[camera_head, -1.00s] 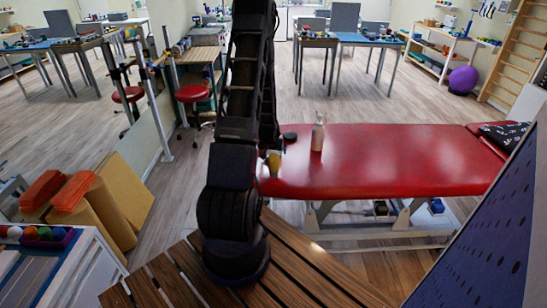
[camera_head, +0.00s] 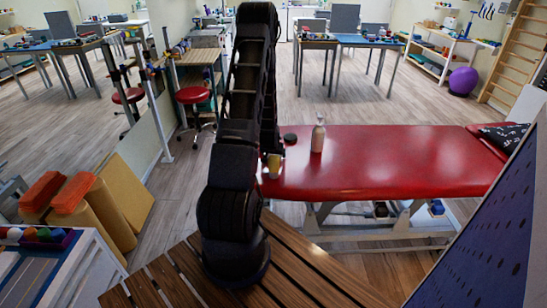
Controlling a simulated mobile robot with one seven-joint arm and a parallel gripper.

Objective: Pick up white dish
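I cannot make out a white dish anywhere in the head view; my arm may be hiding it. The red padded treatment table (camera_head: 400,165) stands ahead of me, and my raised arm covers its left end. A pale pump bottle (camera_head: 318,137) stands upright near that end. A small dark round thing (camera_head: 290,138) lies to its left, and a yellowish cup-like thing (camera_head: 273,166) is partly hidden beside my arm. My gripper is not visible; the far part of my arm runs down behind the nearer links.
A brown slatted wooden surface (camera_head: 310,272) lies below my arm. A dark blue perforated panel (camera_head: 480,240) blocks the lower right. A red stool (camera_head: 194,96) stands beyond. The red table's middle is bare.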

